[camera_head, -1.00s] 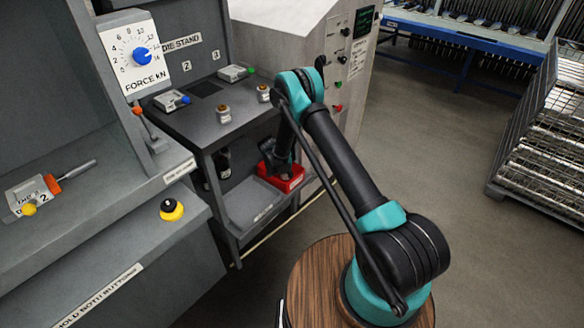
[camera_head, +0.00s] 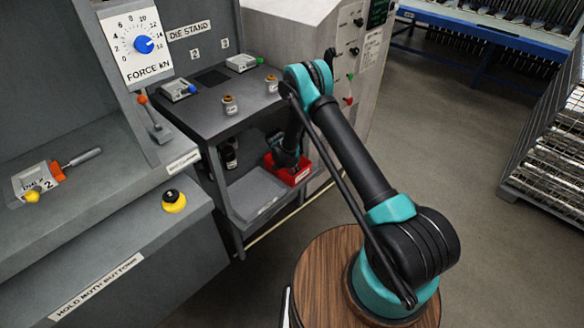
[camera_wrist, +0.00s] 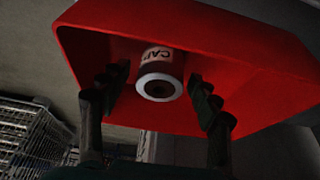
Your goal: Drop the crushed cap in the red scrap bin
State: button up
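The red scrap bin (camera_head: 298,179) stands on the lower shelf under the die stand in the head view. It fills much of the wrist view (camera_wrist: 250,75). The cap (camera_wrist: 158,60), a dark cylinder with a pale rim and a partly readable label, shows against the inside of the bin. My gripper (camera_wrist: 158,82) has its fingers apart, one on each side of the cap, with a visible gap on both sides. Whether the cap rests on the bin floor I cannot tell. In the head view my gripper is at the bin, and the cap is hidden.
A grey tray (camera_head: 256,192) lies left of the bin on the shelf. Dark bottles (camera_head: 229,157) stand at the shelf's back left. A wire crate (camera_head: 548,150) is at the right; the floor between is clear.

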jog(key=shift+r, duration=0.1)
jog(key=v, duration=0.7)
jog(key=shift+r, duration=0.25)
